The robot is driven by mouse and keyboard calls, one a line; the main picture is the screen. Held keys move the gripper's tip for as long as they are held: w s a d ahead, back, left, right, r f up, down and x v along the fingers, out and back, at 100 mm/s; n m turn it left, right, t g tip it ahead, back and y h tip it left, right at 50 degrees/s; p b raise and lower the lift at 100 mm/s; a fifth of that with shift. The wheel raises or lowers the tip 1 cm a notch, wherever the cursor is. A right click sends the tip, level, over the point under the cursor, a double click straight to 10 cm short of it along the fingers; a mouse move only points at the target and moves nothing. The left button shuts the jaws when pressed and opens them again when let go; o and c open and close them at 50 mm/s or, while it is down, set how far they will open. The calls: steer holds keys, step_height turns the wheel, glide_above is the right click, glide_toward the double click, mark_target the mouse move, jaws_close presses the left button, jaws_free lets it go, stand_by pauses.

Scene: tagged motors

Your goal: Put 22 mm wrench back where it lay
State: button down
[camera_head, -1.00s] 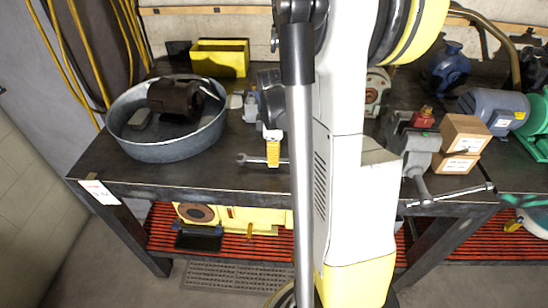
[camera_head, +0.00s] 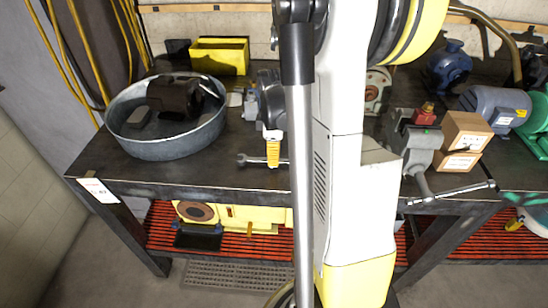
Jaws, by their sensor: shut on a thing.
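My gripper (camera_head: 273,160) is above the front part of the dark workbench (camera_head: 150,178), left of my arm's long links. Its yellow finger points down and is shut on a silver wrench (camera_head: 250,160). The wrench lies roughly level across the picture, with its open-ended jaw to the left of the finger. Its right end runs behind my arm and is hidden. The size mark cannot be read. Whether the wrench touches the bench top cannot be told.
A round metal tub (camera_head: 165,143) with a dark motor (camera_head: 174,97) stands on the left. A yellow bin (camera_head: 220,57) is behind it. A vise (camera_head: 413,140), cardboard boxes (camera_head: 465,135) and a blue motor (camera_head: 490,105) are right of my arm. Bare bench lies left of the wrench.

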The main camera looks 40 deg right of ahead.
steer(key=shift+f, duration=0.3)
steer(key=c, duration=1.5)
jaws_free()
steer(key=shift+o, duration=0.2)
steer(key=shift+r, duration=0.15)
step_height(320, 180, up, 12)
